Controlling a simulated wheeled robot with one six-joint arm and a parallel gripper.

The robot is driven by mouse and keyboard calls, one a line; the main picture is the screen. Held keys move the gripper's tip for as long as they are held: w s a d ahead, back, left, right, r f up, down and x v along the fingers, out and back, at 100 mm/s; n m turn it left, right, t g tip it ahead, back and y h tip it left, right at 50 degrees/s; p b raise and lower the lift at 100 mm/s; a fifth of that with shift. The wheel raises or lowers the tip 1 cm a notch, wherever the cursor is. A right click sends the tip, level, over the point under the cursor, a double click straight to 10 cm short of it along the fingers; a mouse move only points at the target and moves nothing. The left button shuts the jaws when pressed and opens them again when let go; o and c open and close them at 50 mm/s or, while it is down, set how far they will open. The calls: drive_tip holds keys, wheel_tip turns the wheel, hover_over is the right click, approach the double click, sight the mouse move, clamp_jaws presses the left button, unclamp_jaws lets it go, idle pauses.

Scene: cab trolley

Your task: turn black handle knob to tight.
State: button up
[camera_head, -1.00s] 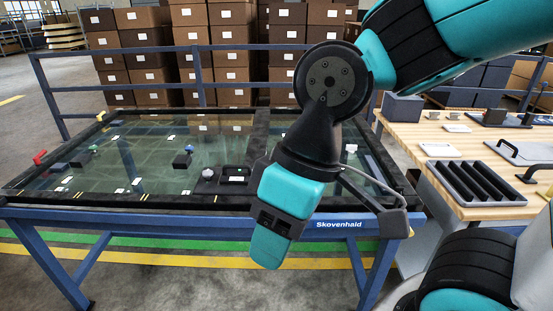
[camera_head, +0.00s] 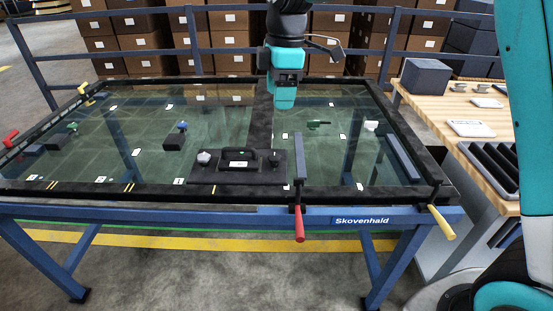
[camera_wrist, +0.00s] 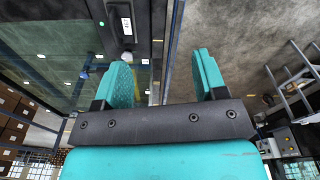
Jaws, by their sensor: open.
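A black plate (camera_head: 212,174) lies on the glass-topped table's front middle. It bears a black handle (camera_head: 240,159) with a white label, a pale grey knob (camera_head: 204,158) at its left end and a dark knob (camera_head: 275,159) at its right end. My gripper (camera_head: 284,101) hangs fingers down beyond the plate in the head view, apart from it. In the wrist view my gripper (camera_wrist: 163,72) has its two teal fingers well apart with nothing between them. The labelled handle (camera_wrist: 127,24) and pale knob (camera_wrist: 127,57) show beyond the left finger. The dark knob's tight mark cannot be made out.
A red-handled lever (camera_head: 299,222) and a yellow-handled one (camera_head: 441,222) stick out from the table's front edge. A black block with a blue knob (camera_head: 174,141) stands left on the glass. A wooden bench (camera_head: 430,112) stands at right; a blue rail runs behind.

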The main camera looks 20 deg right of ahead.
sight(275, 156)
drive_tip(key=w+d+f+n+h+b, duration=0.1)
drive_tip(key=w+d+f+n, duration=0.1)
drive_tip(key=w+f+n, duration=0.6)
drive_tip(key=f+m, duration=0.1)
drive_tip(key=f, duration=0.4)
drive_tip(key=w+f+m, duration=0.1)
drive_tip(key=f, duration=0.4)
drive_tip(key=w+f+m, duration=0.1)
drive_tip(key=f, duration=0.4)
drive_tip(key=shift+w+f, duration=0.15)
drive_tip(key=shift+f, duration=0.25)
drive_tip(key=c, duration=0.9)
